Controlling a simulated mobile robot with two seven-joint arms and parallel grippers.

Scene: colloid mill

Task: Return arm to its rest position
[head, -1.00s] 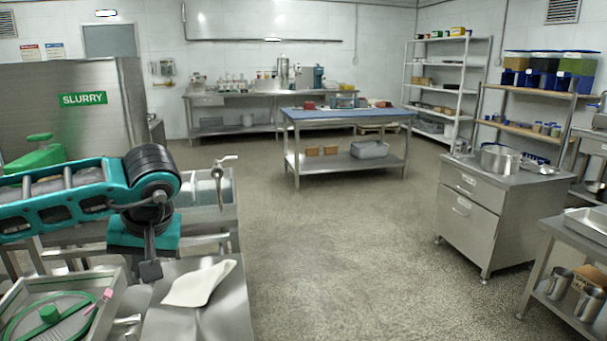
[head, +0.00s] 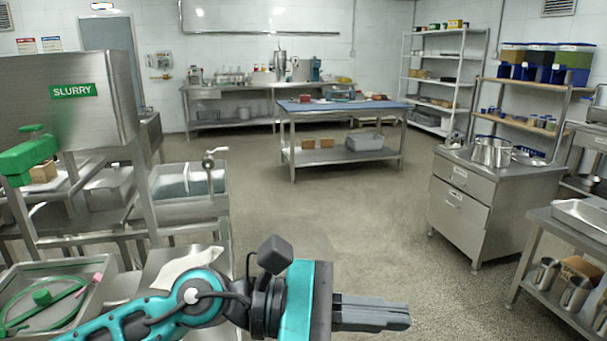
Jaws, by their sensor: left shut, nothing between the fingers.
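My left arm comes in from the lower left in the head view, teal and black. My left gripper (head: 400,317) points to the right at the bottom middle, over the open floor. Its grey fingers lie together with nothing between them. It is apart from the benches and touches nothing that I can see. My right gripper is out of view.
A steel counter with a white cloth (head: 186,268) and a tray with a green ring (head: 40,298) lie at the lower left, partly behind my arm. A steel drawer cabinet (head: 470,208) stands at the right. The middle floor (head: 335,225) is clear.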

